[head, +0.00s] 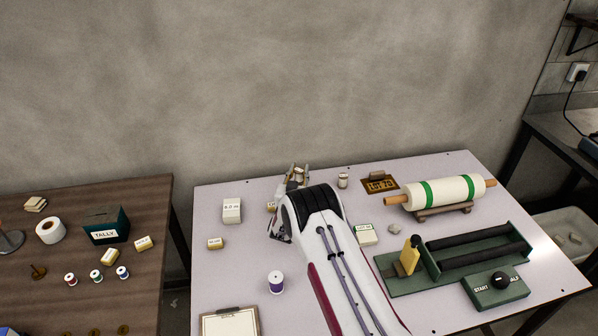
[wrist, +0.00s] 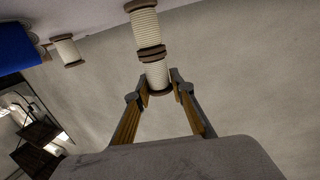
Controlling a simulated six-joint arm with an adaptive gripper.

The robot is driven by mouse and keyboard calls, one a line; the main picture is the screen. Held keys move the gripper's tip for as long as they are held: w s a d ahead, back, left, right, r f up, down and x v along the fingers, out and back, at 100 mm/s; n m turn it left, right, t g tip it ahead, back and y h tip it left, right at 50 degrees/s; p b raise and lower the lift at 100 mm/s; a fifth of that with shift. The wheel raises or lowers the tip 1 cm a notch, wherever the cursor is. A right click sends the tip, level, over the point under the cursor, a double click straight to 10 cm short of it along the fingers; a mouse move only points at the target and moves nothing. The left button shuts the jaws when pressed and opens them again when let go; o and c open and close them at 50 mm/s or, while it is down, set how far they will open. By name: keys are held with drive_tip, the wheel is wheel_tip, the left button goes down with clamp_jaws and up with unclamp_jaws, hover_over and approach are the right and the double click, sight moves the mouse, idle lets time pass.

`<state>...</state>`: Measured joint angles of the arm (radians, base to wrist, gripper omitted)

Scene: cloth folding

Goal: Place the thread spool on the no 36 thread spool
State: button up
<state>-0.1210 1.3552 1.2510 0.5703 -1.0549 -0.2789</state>
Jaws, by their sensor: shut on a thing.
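My gripper (wrist: 161,86) is shut on a cream thread spool (wrist: 155,73) with dark brown end flanges. In the wrist view, a second cream spool (wrist: 146,28) lies in line with it, end to end; their flanges appear to touch or nearly touch. The picture is turned, with the pale table at its top, so the held spool is above the second one. No number shows on either. In the head view, my gripper (head: 298,174) is at the table's back, and my arm hides the lower spool. Another cream spool (head: 343,181) stands to its right, apart.
The pale table (head: 225,275) also bears a purple spool (head: 275,283), a white box (head: 232,211), a brown tag plate (head: 380,183), a large roll (head: 435,193) on a stand and a green machine (head: 450,258). The wall (head: 270,90) is behind.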

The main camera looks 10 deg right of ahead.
drive_tip(key=o, duration=1)
drive_tip(key=shift+f, duration=0.1)
drive_tip(key=shift+c, duration=0.2)
drive_tip(key=v, duration=1.2)
idle(0.5)
